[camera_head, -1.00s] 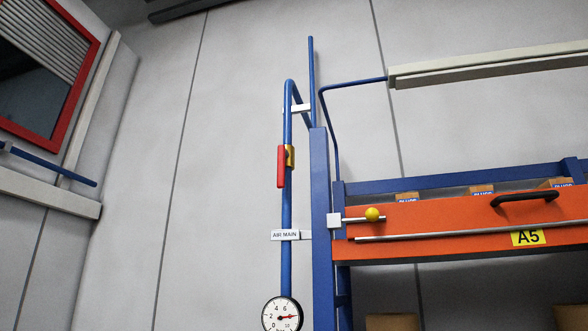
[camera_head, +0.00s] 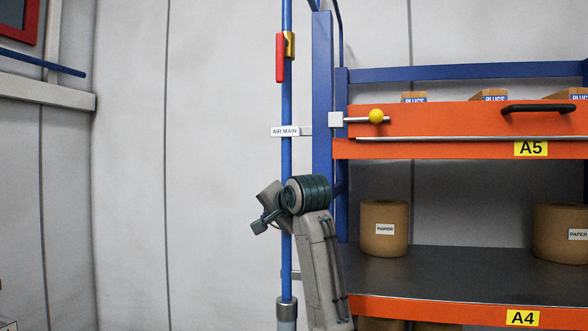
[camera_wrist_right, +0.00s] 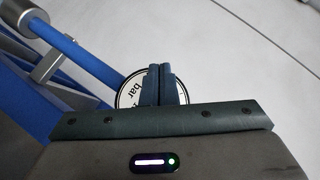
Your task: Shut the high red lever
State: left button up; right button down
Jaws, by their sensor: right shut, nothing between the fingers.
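The red lever (camera_head: 280,58) hangs along the left side of the vertical blue pipe (camera_head: 287,105), parallel to it. It is fixed to a brass-yellow valve body (camera_head: 290,46) on the pipe. My right arm rises in front of the pipe in the head view, its hand end well below the lever. In the right wrist view my right gripper (camera_wrist_right: 162,70) is shut and empty, its fingertips in front of the round pressure gauge (camera_wrist_right: 130,92), which they partly cover. The lever does not show in the wrist view. My left gripper is not in view.
A white AIR MAIN label (camera_head: 285,131) sits on the pipe between lever and hand. A blue rack post (camera_head: 322,90) stands just right of the pipe. An orange drawer front (camera_head: 430,118) has a yellow knob (camera_head: 376,116). Bare wall lies to the left.

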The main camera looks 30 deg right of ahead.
jog(key=s+d+r+m+t, duration=0.1)
jog(key=s+r, duration=0.4)
jog(key=r, duration=0.6)
jog(key=s+d+r+m+t, duration=0.2)
jog(key=s+r, duration=0.3)
jog(key=r, duration=0.6)
jog(key=s+d+r+m+t, duration=0.1)
jog(key=s+d+r+m, duration=0.2)
jog(key=r, duration=0.9)
jog(key=s+d, duration=0.1)
jog(key=s, duration=0.2)
jog(key=shift+a, duration=0.1)
jog(key=shift+r, duration=0.1)
jog(key=p, duration=0.7)
send_near(282, 59)
jog(key=w+d+f, duration=0.3)
jog(key=w+d, duration=0.1)
jog(key=d, duration=0.1)
jog(key=w+a+p, duration=0.1)
jog(key=w+a+f+p, duration=0.1)
jog(key=w, duration=0.1)
jog(key=shift+a, duration=0.35)
